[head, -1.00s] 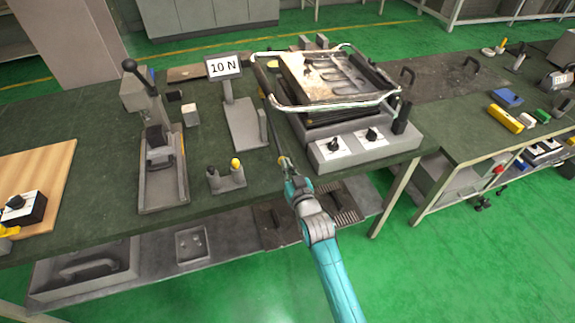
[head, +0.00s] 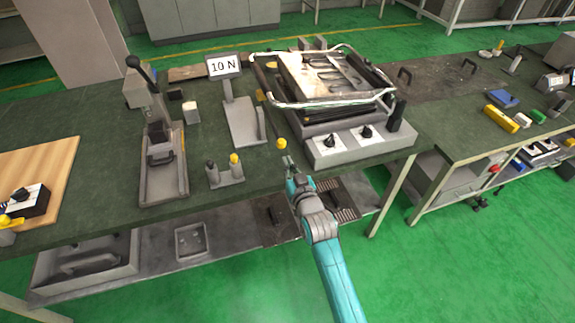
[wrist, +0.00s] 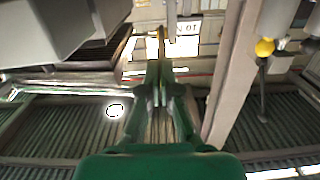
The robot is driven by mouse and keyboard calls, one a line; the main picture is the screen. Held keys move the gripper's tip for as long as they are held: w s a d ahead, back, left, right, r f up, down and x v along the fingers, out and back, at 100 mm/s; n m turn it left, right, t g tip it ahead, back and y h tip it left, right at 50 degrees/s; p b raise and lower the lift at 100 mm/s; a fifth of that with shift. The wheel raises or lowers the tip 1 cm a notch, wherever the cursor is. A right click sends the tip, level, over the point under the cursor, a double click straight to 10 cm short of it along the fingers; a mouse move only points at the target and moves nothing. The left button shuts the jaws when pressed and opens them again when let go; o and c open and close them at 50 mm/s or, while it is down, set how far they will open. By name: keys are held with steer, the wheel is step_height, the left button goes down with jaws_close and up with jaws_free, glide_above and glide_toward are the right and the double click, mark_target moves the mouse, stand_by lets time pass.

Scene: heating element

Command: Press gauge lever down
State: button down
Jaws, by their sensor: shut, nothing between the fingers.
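The gauge is a grey stand with a display (head: 224,66) reading 10 N, on the dark green bench. A thin lever beside its base (head: 243,121) slopes toward the bench front and ends in a yellow knob (head: 281,144). My gripper (head: 288,162) is shut and empty, just in front of and slightly below the knob in the picture; I cannot tell if they touch. In the wrist view my gripper's closed fingers (wrist: 162,75) point toward the upside-down display (wrist: 185,40). A narrow yellow part shows by the fingertips.
A hotplate-like press (head: 335,85) with a control box (head: 350,142) stands right of the gauge. A two-post piece (head: 225,172), one post yellow-topped, and a toggle clamp (head: 160,165) stand left. The bench's front edge is close to my gripper.

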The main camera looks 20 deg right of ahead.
steer(key=s+f, duration=0.3)
steer(key=s, duration=0.5)
steer(key=shift+f, duration=0.15)
stand_by(0.7)
steer(key=s+f+g, duration=0.1)
steer(key=s+f, duration=0.1)
steer(key=s, duration=1)
steer(key=s+f, duration=0.3)
steer(key=s, duration=1)
steer(key=s+r+g, duration=0.1)
steer(key=s+r, duration=0.3)
steer(key=s, duration=0.5)
steer(key=s+r, duration=0.4)
steer(key=s, duration=0.6)
steer(key=shift+s+r+g, duration=0.3)
steer(key=shift+r+g, duration=0.05)
steer(key=shift+g, duration=0.05)
steer(key=shift+a, duration=0.25)
